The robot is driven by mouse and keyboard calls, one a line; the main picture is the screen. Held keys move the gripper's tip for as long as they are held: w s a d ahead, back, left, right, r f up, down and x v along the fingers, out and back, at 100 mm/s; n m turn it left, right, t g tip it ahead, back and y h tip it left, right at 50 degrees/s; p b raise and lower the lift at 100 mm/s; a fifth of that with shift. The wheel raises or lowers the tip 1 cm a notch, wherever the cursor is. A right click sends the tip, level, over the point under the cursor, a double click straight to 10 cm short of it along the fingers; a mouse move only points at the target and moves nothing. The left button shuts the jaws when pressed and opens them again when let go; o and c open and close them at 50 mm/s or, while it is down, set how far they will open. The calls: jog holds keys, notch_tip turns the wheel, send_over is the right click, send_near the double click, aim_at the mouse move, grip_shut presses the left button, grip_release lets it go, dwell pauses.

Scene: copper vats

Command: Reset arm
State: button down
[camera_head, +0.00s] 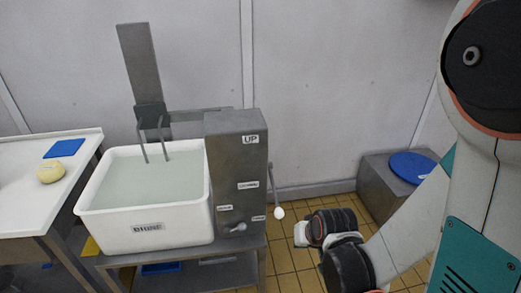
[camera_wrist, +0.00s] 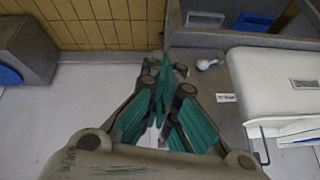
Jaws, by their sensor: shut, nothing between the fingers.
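My gripper (camera_wrist: 166,72) shows in the wrist view with its green fingers brought together and nothing between them. In the head view my arm comes in from the right and bends down over the tiled floor; I cannot make out the fingertips there. The grey control box (camera_head: 235,165), marked UP, stands left of my arm. Its lever with a white knob (camera_head: 279,213) is on its right side, apart from my arm. The knob (camera_wrist: 206,64) also shows in the wrist view, right of the fingers.
A white tub (camera_head: 145,232) of cloudy liquid stands on a grey stand, left of the control box. A white table (camera_head: 18,195) holds a yellowish round lump (camera_head: 51,172) and a blue board (camera_head: 64,148). A blue lid (camera_head: 411,167) lies on a grey block.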

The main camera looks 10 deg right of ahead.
jog(key=s+r+n, duration=0.1)
jog(key=s+r, duration=0.4)
jog(key=r, duration=0.5)
jog(key=s+r+n+t, duration=0.1)
jog(key=s+r, duration=0.4)
jog(key=r, duration=0.4)
jog(key=shift+r+h, duration=0.3)
jog(key=shift+r, duration=0.05)
dwell(1.8)
